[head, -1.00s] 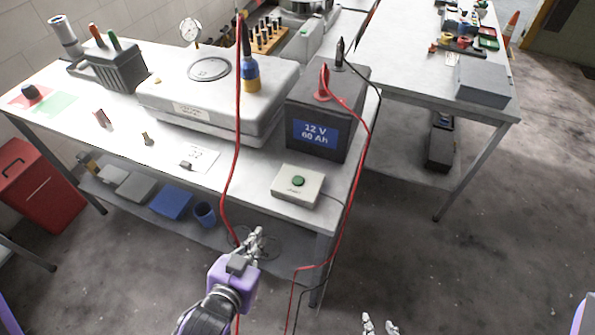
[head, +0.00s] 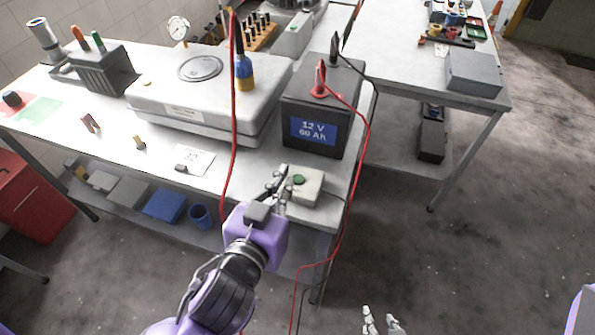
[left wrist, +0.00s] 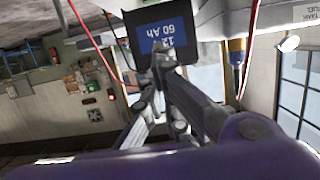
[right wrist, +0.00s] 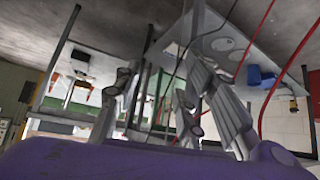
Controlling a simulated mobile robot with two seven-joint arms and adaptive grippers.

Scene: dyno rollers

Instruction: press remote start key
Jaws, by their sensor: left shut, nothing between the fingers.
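A pale box with a round green button (head: 298,180) sits near the front right corner of the near bench; the box's right part (head: 312,190) is clear of my gripper. My left gripper (head: 277,182) is shut and empty, with its fingertips at the left side of the box, just left of the button. I cannot tell whether they touch the box. In the left wrist view the shut fingers (left wrist: 163,68) point toward the battery, and I cannot make out the button. My right gripper (head: 381,318) is open and empty, low in front of the bench.
A dark 12 V battery (head: 320,110) with red and black clamps stands behind the box. A red cable (head: 235,120) hangs close to my left gripper, and another runs down the right side. A grey tank (head: 205,105) and a white card (head: 192,160) lie left.

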